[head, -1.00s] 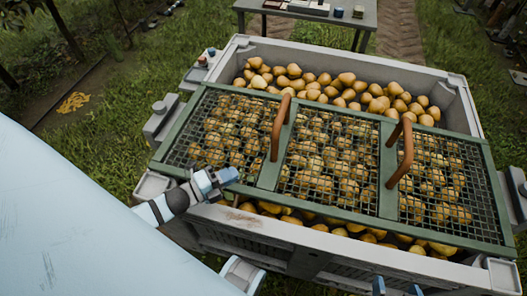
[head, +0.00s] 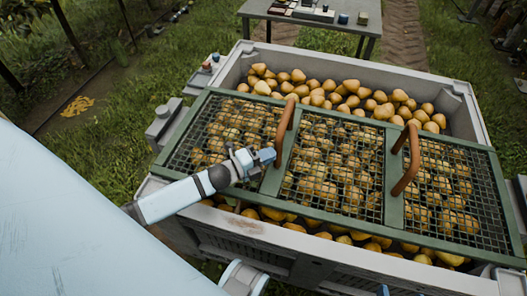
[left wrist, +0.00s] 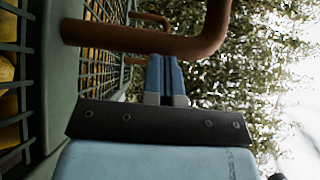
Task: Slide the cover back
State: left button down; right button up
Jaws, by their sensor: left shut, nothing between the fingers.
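The cover (head: 270,182) is a green frame with wire mesh panels and two brown handles. It lies across the grey bin (head: 465,105) full of pears, leaving a wide strip of pears bare at the far side and a narrow one at the near side. My left gripper (head: 268,156) is shut and empty, over the cover just left of the left handle (head: 283,128). In the left wrist view its closed blue fingers (left wrist: 166,78) are close to the brown handle (left wrist: 190,45); I cannot tell if they touch. The right handle (head: 406,160) stands free. My right gripper is not clearly visible.
A grey table (head: 310,15) with small items stands behind the bin. Small objects sit on the bin's left corner ledge (head: 212,60).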

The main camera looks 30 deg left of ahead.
dwell(0.3)
pick_arm(q)
jog(key=w+a, duration=0.1)
jog(key=w, duration=0.4)
jog(key=w+a+b, duration=0.1)
jog(key=w+a, duration=0.1)
jog(key=w, duration=0.3)
jog(key=w+a+b, duration=0.1)
jog(key=w, duration=0.4)
jog(key=shift+w+a, duration=0.1)
jog(key=shift+a, duration=0.05)
jog(key=shift+s, duration=0.2)
